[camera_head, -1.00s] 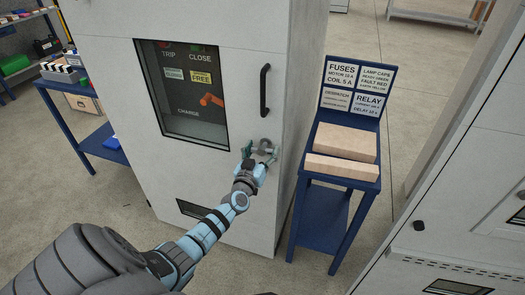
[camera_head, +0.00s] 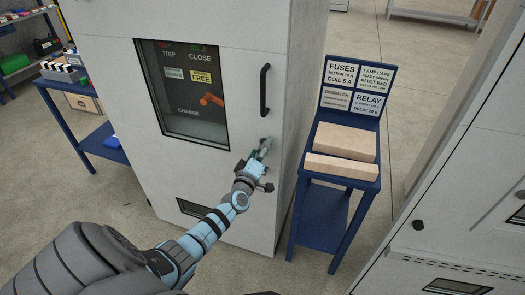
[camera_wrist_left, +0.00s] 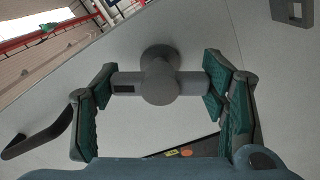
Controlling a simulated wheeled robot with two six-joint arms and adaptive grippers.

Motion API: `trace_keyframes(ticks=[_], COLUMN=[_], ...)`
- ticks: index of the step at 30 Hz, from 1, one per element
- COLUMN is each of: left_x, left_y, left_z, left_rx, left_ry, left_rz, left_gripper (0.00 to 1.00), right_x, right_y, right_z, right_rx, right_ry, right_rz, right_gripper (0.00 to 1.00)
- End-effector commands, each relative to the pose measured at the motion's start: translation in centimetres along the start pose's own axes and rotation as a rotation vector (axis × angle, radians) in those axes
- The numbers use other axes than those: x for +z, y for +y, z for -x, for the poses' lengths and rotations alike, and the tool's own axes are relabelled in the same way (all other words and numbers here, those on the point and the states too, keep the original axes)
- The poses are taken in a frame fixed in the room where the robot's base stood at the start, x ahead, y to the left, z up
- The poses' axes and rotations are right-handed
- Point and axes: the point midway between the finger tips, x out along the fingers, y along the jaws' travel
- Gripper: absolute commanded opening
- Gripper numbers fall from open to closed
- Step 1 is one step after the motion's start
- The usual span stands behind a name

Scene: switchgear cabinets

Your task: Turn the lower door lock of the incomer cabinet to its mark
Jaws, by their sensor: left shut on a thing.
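The lower door lock is a grey T-shaped handle (camera_wrist_left: 160,84) on the pale cabinet door (camera_head: 235,165), below the black door handle. In the left wrist view its crossbar lies level across the picture, with a dark rectangle at its left end. My left gripper (camera_head: 263,150) is at the lock, and its green finger pads (camera_wrist_left: 158,88) press on the two ends of the crossbar. In the head view the gripper mostly covers the lock. I cannot make out the lock's mark. My right gripper is not in view.
The black door handle (camera_head: 265,90) stands out above the lock; a dark window panel (camera_head: 185,95) is to its left. A blue stand (camera_head: 335,200) with cardboard boxes (camera_head: 345,142) is close on the right. Another cabinet (camera_head: 465,190) stands at far right.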

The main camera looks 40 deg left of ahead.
Motion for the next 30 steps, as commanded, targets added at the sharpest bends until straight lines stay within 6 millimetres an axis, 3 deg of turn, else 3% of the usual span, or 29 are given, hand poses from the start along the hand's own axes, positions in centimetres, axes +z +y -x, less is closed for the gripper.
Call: trace_keyframes(ticks=[15, 30], left_x=[0.08, 0.07], left_y=[-0.03, -0.01], left_z=[0.01, 0.01], left_rx=[0.0, -0.001], left_ry=[-0.002, -0.002], left_rz=[0.408, 0.522], left_gripper=[0.38, 0.38], right_x=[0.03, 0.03], right_y=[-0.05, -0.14], right_z=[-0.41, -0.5], right_rx=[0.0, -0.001], right_ry=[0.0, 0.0], right_rz=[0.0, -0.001], right_gripper=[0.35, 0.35])
